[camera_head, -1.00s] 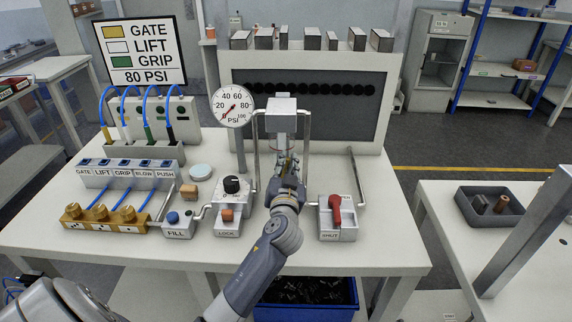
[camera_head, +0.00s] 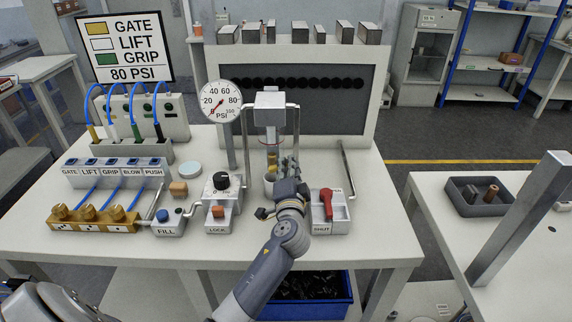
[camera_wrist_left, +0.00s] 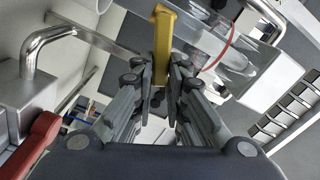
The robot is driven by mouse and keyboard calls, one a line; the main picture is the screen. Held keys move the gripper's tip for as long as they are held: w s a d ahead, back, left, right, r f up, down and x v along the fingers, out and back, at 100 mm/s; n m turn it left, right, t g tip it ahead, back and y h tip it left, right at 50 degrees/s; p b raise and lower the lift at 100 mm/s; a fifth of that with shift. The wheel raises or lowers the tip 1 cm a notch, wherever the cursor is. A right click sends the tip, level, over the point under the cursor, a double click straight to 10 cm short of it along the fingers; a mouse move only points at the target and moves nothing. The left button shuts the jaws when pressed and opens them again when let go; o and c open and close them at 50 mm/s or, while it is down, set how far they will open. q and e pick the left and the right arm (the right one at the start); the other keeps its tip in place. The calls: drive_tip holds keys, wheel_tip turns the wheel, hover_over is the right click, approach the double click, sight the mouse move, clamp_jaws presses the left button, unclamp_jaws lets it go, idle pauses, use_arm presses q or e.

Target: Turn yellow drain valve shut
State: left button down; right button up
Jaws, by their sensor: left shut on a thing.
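The yellow drain valve handle (camera_wrist_left: 162,45) stands between my left gripper's fingertips in the left wrist view, and the fingers are closed on its lower part. In the head view my left gripper (camera_head: 283,168) is at the foot of the clear cylinder (camera_head: 271,137) under the grey block. The handle is mostly hidden there by the gripper, with a small yellow patch (camera_head: 272,158) showing. A thin red ring shows around the cylinder. My right gripper is not in view.
The red SHUT lever (camera_head: 326,202) stands close to the right of my left wrist. The LOCK box (camera_head: 217,217) with its black knob is to the left. A pressure gauge (camera_head: 221,101) stands behind. A bent metal rod (camera_head: 347,170) rises at right. A blue bin (camera_head: 310,310) is below.

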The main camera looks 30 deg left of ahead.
use_arm(q)
drive_tip(key=f+m, duration=0.1)
drive_tip(key=m, duration=0.1)
drive_tip(key=f+m, duration=0.1)
drive_tip(key=m, duration=0.1)
drive_tip(key=shift+w+d+f+m, duration=0.1)
drive_tip(key=shift+d+m, duration=0.1)
drive_tip(key=shift+m, duration=0.1)
drive_tip(key=shift+f, duration=0.1)
idle(0.4)
drive_tip(key=c, duration=1.6)
unclamp_jaws()
drive_tip(key=v, duration=1.2)
